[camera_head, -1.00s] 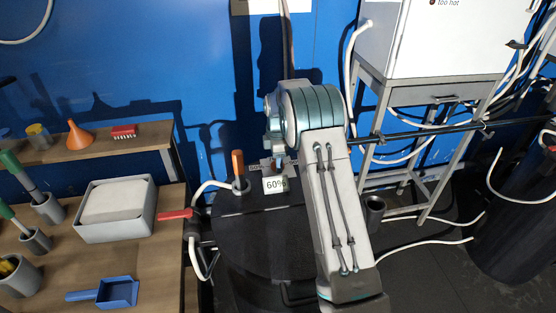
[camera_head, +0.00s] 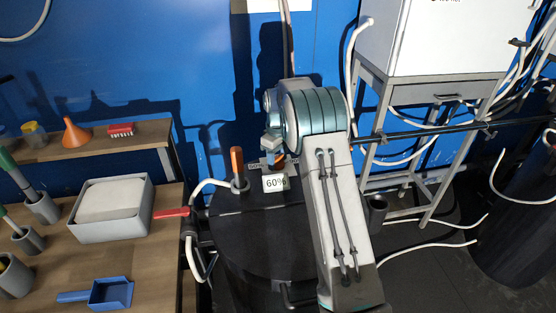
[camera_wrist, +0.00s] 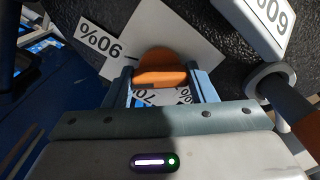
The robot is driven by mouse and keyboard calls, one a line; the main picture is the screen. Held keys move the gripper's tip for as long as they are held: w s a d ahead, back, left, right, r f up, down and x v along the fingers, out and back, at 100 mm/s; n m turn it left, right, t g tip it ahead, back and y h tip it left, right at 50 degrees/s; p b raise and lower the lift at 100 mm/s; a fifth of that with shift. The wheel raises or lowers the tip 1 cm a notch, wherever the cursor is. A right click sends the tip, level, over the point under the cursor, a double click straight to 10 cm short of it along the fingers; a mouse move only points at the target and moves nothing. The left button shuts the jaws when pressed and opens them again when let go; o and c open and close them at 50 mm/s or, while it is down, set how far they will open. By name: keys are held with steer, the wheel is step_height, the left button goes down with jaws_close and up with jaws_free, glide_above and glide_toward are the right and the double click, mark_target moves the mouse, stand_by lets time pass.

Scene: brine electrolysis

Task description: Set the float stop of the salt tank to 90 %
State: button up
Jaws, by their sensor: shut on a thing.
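The salt tank (camera_head: 255,245) is a black round vessel below my arm. On its lid a small sign (camera_head: 276,183) reads 60 %; part of it also shows in the wrist view (camera_wrist: 258,22). The orange float stop (camera_wrist: 165,58) sits between the fingers of my gripper (camera_wrist: 163,84), which is shut on it. A white scale plate (camera_wrist: 185,28) lies beneath, with the 90 % mark beside the stop on the left and a partly hidden 70 mark between the fingers. In the head view my gripper (camera_head: 272,147) is at the lid's back, and my arm hides part of it.
An orange-handled lever (camera_head: 237,165) stands on the lid left of the sign. A metal stand (camera_head: 360,110) is at right.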

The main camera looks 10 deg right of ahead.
mark_target(278, 157)
steer(key=shift+m+b, duration=0.3)
steer(key=shift+m, duration=1.9)
steer(key=o, duration=1)
steer(key=shift+r, duration=0.1)
step_height(278, 157, up, 14)
steer(key=shift+f+b, duration=0.15)
steer(key=shift+b, duration=0.4)
